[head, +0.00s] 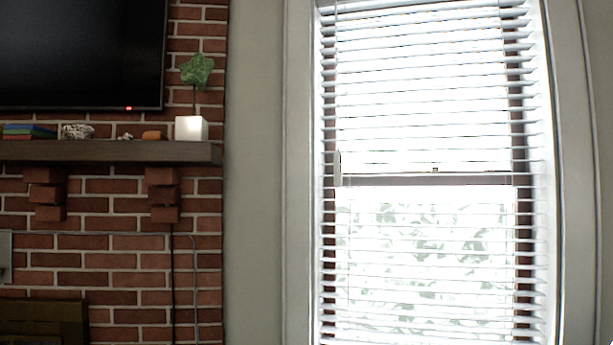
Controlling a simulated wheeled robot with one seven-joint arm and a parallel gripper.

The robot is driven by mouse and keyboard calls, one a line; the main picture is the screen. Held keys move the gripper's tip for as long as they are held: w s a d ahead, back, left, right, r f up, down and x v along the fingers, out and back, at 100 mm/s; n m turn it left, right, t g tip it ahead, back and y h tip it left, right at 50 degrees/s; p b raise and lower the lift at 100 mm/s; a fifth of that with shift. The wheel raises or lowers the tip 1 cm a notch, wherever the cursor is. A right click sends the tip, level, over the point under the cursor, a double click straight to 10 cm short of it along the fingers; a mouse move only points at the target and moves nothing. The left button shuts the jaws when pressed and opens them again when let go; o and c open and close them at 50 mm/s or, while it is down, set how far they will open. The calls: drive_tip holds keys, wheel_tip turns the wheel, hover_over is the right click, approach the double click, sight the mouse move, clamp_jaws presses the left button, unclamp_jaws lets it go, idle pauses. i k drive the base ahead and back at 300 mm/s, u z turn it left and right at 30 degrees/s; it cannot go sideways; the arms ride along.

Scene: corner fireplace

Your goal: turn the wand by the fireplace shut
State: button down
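A window with white horizontal blinds (430,95) stands right of the brick fireplace wall in the head view. The slats are tilted open, and bright light and a leafy pattern outside show between them. A thin wand (338,168) hangs along the left side of the blinds, with a pale, thicker lower end at about mid-window height. Its thin upper part is hard to make out against the bright slats. My gripper is not in view, and nothing is seen touching the wand.
A brown mantel shelf (110,152) juts from the brick wall (120,265) at left. It holds a white pot (191,129) with a green plant and small items, below a dark television (75,50). Bare grey wall (254,180) lies between bricks and window.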

sight(338, 157)
drive_tip(key=u, duration=0.15)
drive_tip(key=i, duration=1)
drive_tip(key=u, duration=0.75)
drive_tip(key=k, duration=1.05)
drive_tip(key=z, duration=0.25)
drive_tip(key=i, duration=0.85)
